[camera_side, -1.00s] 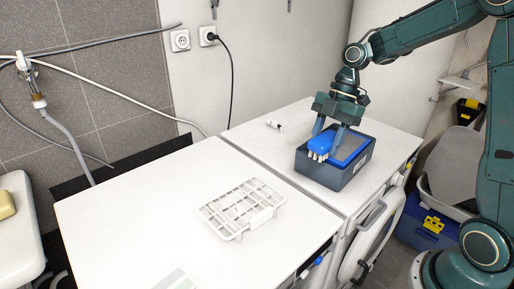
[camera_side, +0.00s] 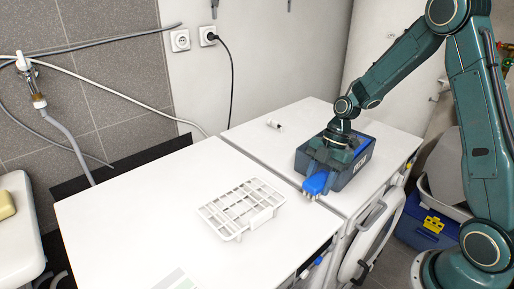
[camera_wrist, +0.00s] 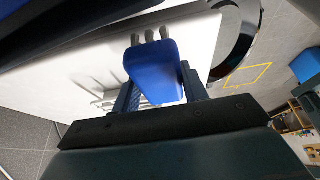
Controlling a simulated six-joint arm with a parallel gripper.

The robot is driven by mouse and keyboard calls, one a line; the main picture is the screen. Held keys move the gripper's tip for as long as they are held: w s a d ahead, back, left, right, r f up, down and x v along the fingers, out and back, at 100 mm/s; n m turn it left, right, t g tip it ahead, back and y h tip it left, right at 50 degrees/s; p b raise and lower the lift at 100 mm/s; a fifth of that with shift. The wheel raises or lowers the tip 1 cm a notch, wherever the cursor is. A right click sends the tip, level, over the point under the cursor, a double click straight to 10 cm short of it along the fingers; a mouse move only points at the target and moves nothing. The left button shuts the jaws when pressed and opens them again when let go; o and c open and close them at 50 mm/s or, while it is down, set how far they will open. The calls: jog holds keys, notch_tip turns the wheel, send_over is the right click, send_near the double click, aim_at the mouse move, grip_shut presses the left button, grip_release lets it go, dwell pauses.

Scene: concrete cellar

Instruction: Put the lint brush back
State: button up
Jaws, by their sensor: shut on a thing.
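The lint brush (camera_side: 316,184), a blue block with short pale prongs along one end, is in my gripper (camera_side: 321,172). In the side view it hangs in front of the left part of the grey-blue box (camera_side: 350,176), apart from the white rack (camera_side: 243,208). In the wrist view the brush (camera_wrist: 156,72) sits between my two fingers, prongs pointing away from the palm. My gripper (camera_wrist: 157,80) is shut on it. The wrist and hand hide much of the box's opening; a blue inside shows at its right.
The white rack lies on the left white top (camera_side: 130,215), with free room around it. A small white tube (camera_side: 274,124) lies at the back of the right top. A round appliance door (camera_side: 380,232) stands out at the front right.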

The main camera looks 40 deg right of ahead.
jog(key=shift+f, duration=2.1)
jog(key=shift+f, duration=0.15)
jog(key=o, duration=1)
jog(key=shift+c, duration=0.2)
jog(key=v, duration=1.2)
jog(key=shift+r, duration=0.25)
